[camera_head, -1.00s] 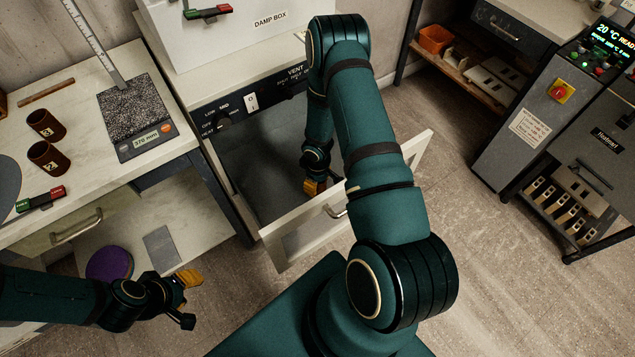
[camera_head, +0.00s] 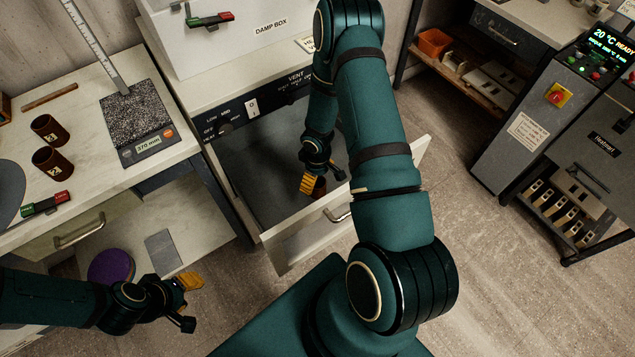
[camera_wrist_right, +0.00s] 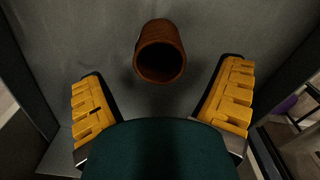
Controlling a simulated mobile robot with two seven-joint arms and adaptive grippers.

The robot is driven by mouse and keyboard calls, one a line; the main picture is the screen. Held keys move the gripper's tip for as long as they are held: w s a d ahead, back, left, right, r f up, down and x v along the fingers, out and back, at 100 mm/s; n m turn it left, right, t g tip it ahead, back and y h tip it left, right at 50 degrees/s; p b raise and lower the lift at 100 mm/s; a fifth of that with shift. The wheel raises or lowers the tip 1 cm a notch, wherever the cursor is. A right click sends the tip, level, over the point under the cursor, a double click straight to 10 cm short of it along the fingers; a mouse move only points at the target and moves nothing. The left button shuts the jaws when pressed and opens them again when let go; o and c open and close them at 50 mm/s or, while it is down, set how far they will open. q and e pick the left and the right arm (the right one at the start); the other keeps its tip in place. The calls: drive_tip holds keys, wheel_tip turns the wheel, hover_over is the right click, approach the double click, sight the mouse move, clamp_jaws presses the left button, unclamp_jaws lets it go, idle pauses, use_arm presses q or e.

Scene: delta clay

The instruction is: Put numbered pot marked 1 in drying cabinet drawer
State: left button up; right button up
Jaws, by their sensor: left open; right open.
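A brown cylindrical pot (camera_wrist_right: 160,62) is in the open drying cabinet drawer (camera_head: 262,165). In the right wrist view its dark open mouth faces the camera, and no number shows on it. In the head view the pot (camera_head: 320,187) is a small brown patch, partly hidden by my right gripper. My right gripper (camera_head: 322,180) is over the drawer with its fingers spread. In its wrist view the pot lies beyond the fingertips (camera_wrist_right: 160,95), apart from both. My left gripper (camera_head: 186,302) is open and empty at the lower left.
Two brown numbered pots (camera_head: 52,162) stand on the left table near a textured square plate (camera_head: 137,115) and a ruler. The drawer's pale front (camera_head: 300,235) stands out over the floor. A kiln-like cabinet (camera_head: 600,150) is at the right.

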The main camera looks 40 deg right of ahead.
wheel_tip(320, 180, up, 6)
drive_tip(key=p, duration=0.1)
drive_tip(key=shift+r, duration=0.15)
drive_tip(key=shift+a, duration=0.1)
idle(0.5)
